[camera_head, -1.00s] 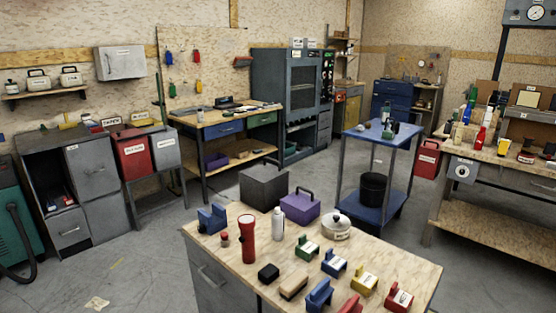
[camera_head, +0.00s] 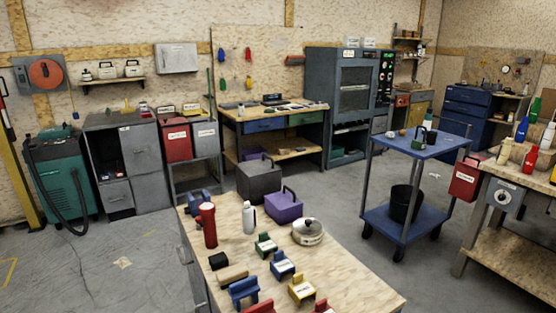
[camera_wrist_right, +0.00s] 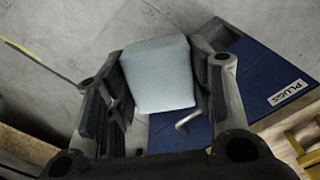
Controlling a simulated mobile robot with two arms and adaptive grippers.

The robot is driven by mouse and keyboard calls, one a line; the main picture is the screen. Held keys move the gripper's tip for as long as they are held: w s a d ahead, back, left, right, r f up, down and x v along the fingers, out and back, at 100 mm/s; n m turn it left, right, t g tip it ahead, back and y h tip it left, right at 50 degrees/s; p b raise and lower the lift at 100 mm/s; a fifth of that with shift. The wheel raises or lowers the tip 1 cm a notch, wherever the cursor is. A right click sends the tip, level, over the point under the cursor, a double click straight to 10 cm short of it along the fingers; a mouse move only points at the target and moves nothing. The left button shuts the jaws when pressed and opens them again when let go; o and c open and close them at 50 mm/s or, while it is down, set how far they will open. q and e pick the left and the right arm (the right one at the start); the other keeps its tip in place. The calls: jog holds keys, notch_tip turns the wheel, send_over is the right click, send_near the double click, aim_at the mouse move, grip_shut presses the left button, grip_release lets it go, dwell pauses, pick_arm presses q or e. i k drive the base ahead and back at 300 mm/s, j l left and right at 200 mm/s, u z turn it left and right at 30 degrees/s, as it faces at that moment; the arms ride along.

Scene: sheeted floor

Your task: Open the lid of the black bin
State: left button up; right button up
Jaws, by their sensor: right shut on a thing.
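No bin marked as black stands out. A black open-topped bucket (camera_head: 403,203) stands on the blue cart's lower shelf. I cannot tell which one is the bin. In the right wrist view, my right gripper (camera_wrist_right: 160,85) is shut on a pale grey-blue block (camera_wrist_right: 158,75), held between its two dark fingers. Below it is a blue surface labelled PLUGS (camera_wrist_right: 255,85). Neither gripper shows in the head view, and my left gripper is out of view.
The blue cart (camera_head: 420,145) stands at right.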

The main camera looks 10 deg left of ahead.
aim_at(253, 169)
jog(key=i+l+u, duration=0.1)
jog(key=l, duration=0.4)
jog(key=i+l+u, duration=0.1)
jog(key=l, duration=0.35)
jog(key=i+l+u, duration=0.15)
jog(key=l, duration=0.35)
jog(key=i+l+u, duration=0.1)
jog(key=l, duration=0.4)
jog(key=i+l+u, duration=0.1)
jog(key=l, duration=0.25)
jog(key=i+l+u, duration=0.1)
jog(key=l, duration=0.3)
jog(key=i+l, duration=0.25)
jog(key=l, duration=0.15)
jog(key=i+l+u, duration=0.15)
jog(key=l, duration=0.2)
jog(key=i+l+u, duration=0.1)
jog(key=l, duration=0.3)
